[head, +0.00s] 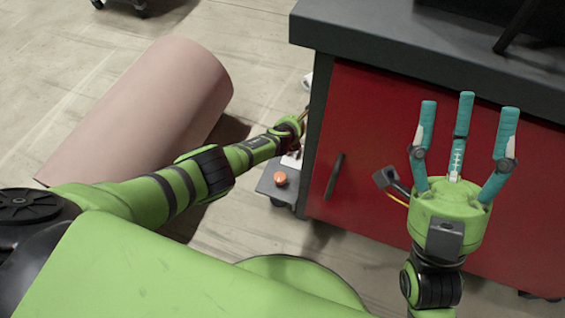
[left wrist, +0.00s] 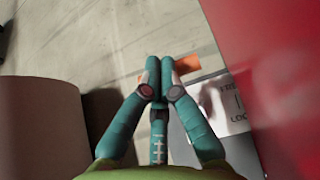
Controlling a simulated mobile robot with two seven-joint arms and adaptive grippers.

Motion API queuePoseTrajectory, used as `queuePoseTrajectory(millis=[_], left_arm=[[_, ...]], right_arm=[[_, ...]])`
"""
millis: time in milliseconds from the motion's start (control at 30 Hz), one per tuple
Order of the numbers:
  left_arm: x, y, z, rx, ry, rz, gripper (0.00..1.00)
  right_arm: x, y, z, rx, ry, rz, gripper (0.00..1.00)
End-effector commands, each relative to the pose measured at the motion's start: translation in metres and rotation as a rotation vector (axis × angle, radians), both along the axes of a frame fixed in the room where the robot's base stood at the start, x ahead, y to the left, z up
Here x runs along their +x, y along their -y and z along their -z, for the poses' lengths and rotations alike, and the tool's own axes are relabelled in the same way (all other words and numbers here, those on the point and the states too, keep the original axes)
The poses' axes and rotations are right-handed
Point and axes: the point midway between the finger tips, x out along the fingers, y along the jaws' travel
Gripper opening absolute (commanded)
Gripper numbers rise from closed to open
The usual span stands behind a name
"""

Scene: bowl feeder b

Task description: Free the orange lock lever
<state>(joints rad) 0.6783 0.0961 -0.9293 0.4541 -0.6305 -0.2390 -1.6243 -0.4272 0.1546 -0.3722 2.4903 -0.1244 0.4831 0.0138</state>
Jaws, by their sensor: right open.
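The orange lock lever (left wrist: 187,65) shows in the left wrist view, with a bit of orange also on the left of my left gripper's fingertips. My left gripper (left wrist: 160,70) has its teal fingers drawn together and overlaps the lever. I cannot tell whether the lever is between them. A white label (left wrist: 225,104) with FREE and LOCK lettering, partly cut off, lies right of the fingers. In the head view the left hand is beside the cabinet's left side, its fingers mostly hidden. My right gripper (head: 469,125) is open and empty in front of the red cabinet.
The red cabinet (head: 390,130) with a dark grey top (head: 400,45) stands at the right. An orange knob (head: 280,178) sits on a low grey plate (head: 272,192) at its left corner. A large pinkish cylinder (head: 150,110) lies at the left. Open floor shows behind.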

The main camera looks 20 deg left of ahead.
Motion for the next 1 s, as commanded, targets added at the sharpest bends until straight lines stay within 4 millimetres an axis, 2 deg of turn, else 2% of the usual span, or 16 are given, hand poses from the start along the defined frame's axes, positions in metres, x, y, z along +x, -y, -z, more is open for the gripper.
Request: queuePoseTrajectory(millis=[633,1000], left_arm=[[-0.001,-0.001,-0.003,-0.001,0.008,-0.003,0.0],[-0.021,-0.001,-0.015,-0.001,0.0,0.002,0.0]], right_arm=[[0.001,0.001,-0.001,0.003,0.001,0.003,0.62],[0.0,0.001,0.0,0.001,0.001,0.002,0.62]])
